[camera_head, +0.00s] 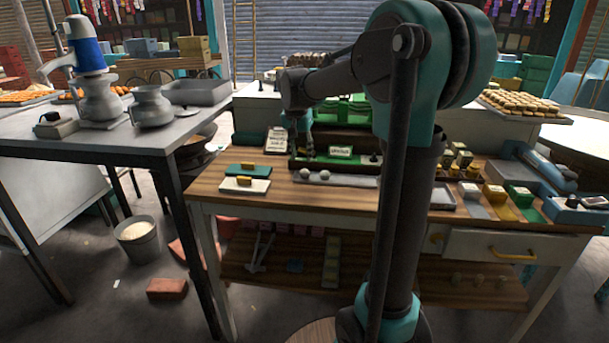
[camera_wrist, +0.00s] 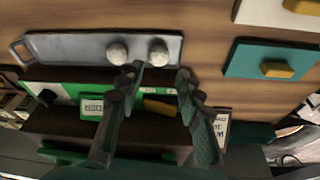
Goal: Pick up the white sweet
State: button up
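Two round whitish sweets (camera_head: 305,173) lie side by side on a narrow grey metal tray (camera_head: 350,181) on the wooden counter. In the wrist view the left sweet (camera_wrist: 117,53) and the right sweet (camera_wrist: 158,52) sit near the tray's lower edge, clear of each other. My gripper (camera_wrist: 158,73) is open, with nothing between its fingers. The left fingertip overlaps the picture just below the gap between the sweets. In the head view my gripper (camera_head: 301,146) hangs above and behind the tray; its fingers are small there.
A teal board (camera_head: 238,169) and a white board (camera_head: 235,185), each with a yellow handle, lie left of the tray. A green-lined box with a small sign (camera_head: 341,152) stands behind it. An upright card (camera_head: 277,140) stands at left. Several small blocks and trays fill the right side.

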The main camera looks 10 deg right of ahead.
aim_at(304, 170)
jog(key=shift+x, duration=4)
jog(key=shift+d, duration=0.15)
jog(key=shift+c, duration=0.3)
jog(key=c, duration=0.6)
